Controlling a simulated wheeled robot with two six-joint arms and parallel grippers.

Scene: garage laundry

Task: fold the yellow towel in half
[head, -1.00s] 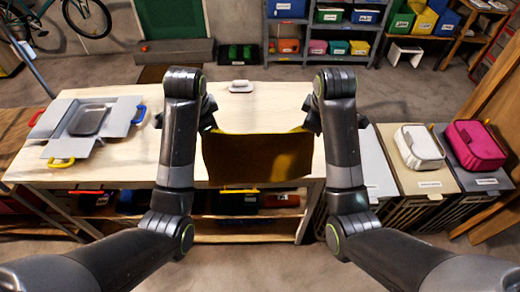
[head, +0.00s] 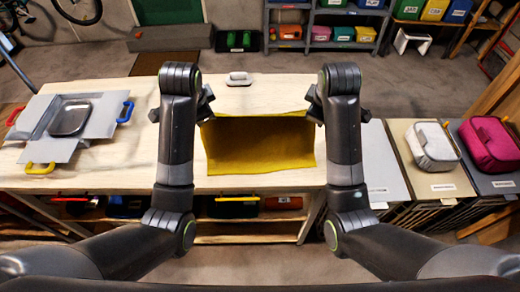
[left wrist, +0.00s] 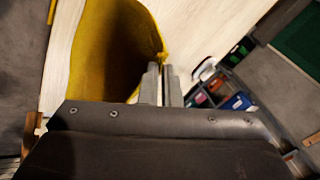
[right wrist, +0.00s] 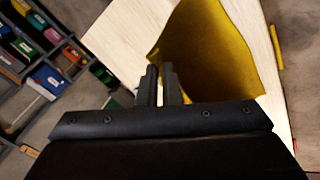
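The yellow towel (head: 258,150) hangs between my two grippers over the wooden table, its far edge raised and its near part lower, by the table's front edge. My left gripper (head: 207,105) is at the towel's far left corner. In the left wrist view its fingers (left wrist: 163,80) are closed together with a bit of towel (left wrist: 115,50) pinched at the tips. My right gripper (head: 312,105) is at the far right corner. In the right wrist view its fingers (right wrist: 160,80) are closed at the towel's corner (right wrist: 205,50).
A grey open-flap box (head: 50,148) with a tray (head: 70,118) stands on the table's left. A small white object (head: 239,79) lies at the back. Bins topped by a white bag (head: 432,145) and a pink bag (head: 488,143) stand on the right.

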